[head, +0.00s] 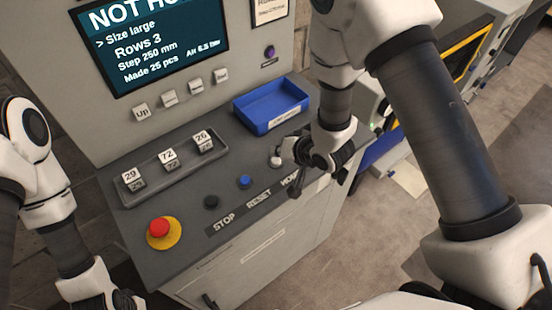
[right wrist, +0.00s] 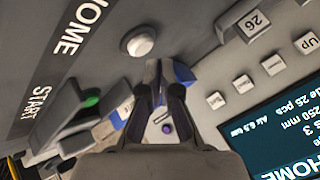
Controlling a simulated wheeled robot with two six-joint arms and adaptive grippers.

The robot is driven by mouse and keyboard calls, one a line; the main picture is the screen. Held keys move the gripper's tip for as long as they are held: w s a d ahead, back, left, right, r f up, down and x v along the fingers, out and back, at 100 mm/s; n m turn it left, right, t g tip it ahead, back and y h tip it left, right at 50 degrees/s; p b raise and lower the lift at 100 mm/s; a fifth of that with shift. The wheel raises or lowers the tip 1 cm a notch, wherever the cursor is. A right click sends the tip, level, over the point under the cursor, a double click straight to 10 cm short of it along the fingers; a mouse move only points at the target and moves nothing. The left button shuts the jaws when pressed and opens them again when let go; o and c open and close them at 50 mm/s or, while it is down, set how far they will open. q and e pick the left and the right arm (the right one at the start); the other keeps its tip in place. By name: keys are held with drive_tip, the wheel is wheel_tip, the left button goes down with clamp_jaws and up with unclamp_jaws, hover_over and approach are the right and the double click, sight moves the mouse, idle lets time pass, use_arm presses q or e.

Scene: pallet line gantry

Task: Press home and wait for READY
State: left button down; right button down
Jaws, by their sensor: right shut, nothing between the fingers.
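My right gripper (head: 286,148) is shut and empty, close beside the button; contact does not show. Its fingers also show in the right wrist view (right wrist: 166,72). The screen (head: 150,40) reads "NOT HO…", its end cut off, with size large and rows 3. My left arm is at the left edge, its gripper out of view.
A blue tray (head: 268,120) sits behind the right gripper. Blue (head: 244,181) and black (head: 211,202) buttons and a red emergency stop (head: 159,228) lie left of home. Numbered blocks stand in a grey holder (head: 150,188). A green button (right wrist: 91,97) is by START.

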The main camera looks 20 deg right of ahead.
sight(278, 161)
drive_tip(key=shift+f, duration=0.1)
idle(0.4)
drive_tip(key=shift+f, duration=0.3)
drive_tip(key=shift+f+b, duration=0.45)
idle(0.5)
idle(0.3)
drive_tip(key=shift+r+p, duration=0.8)
drive_tip(key=shift+r, duration=0.1)
wheel_tip(278, 161, up, 5)
drive_tip(key=p, duration=0.4)
drive_tip(key=shift+p, duration=0.35)
